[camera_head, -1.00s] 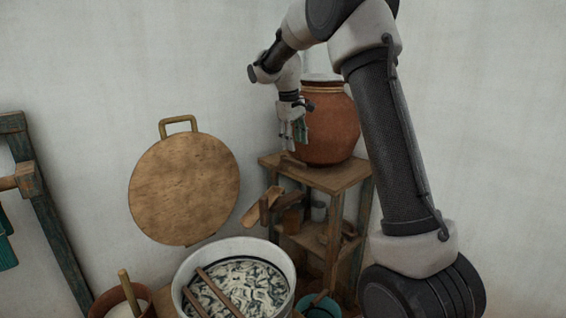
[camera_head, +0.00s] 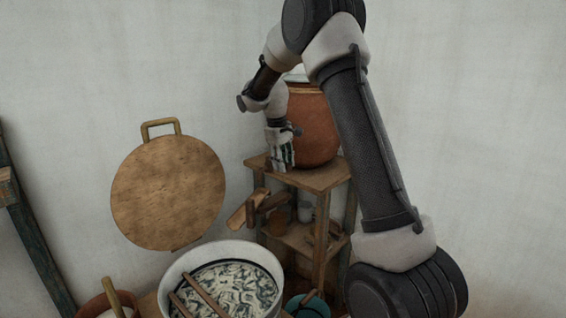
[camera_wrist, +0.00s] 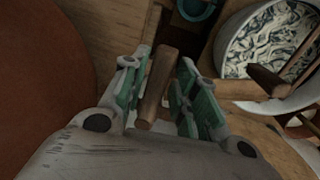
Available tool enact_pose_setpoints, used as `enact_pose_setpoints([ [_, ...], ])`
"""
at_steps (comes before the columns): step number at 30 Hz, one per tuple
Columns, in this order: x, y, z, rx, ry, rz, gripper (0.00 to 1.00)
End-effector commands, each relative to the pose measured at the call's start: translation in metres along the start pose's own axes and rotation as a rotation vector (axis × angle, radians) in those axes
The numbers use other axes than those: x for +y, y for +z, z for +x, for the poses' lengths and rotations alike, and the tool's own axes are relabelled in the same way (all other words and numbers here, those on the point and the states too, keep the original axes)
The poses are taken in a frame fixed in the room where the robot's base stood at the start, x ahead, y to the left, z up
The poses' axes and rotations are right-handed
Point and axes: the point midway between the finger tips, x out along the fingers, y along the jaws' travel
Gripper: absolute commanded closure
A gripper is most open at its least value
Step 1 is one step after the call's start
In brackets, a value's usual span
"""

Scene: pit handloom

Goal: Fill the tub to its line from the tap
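The white tub (camera_head: 213,249) stands low at the front with dark-and-white patterned contents (camera_head: 235,285) and sticks across it. It also shows at the upper right of the wrist view (camera_wrist: 226,52). The brown clay pot (camera_head: 316,128) stands on a wooden stand. My gripper (camera_head: 280,165) is low beside the pot's left side. In the wrist view my gripper (camera_wrist: 160,85) is open, its green-padded fingers on either side of a wooden bar (camera_wrist: 157,88), apparently the tap. A gap shows at the right fingers; contact at the left is unclear. Any water flow is not visible.
A wooden trough (camera_head: 243,211) slants beside the stand (camera_head: 322,177). Small vessels stand on the lower shelf (camera_head: 300,238). A teal bowl (camera_head: 308,306) sits right of the tub. A round wooden lid (camera_head: 168,192) hangs on the wall.

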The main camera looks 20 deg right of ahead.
Motion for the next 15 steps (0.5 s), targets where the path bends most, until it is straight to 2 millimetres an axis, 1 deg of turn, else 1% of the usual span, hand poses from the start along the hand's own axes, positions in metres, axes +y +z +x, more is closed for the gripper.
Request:
enact_pose_setpoints([
  [1,0.0,0.0,0.0,0.0,0.0,0.0,0.86],
  [3,0.0,0.0,0.0,0.0,0.0,0.0,0.99],
  [4,0.0,0.0,0.0,0.0,0.0,0.0,1.0],
  [11,-0.002,-0.001,-0.001,-0.005,0.0,0.026,1.0],
  [15,-0.013,-0.003,-0.003,-0.032,0.0,0.162,1.0],
])
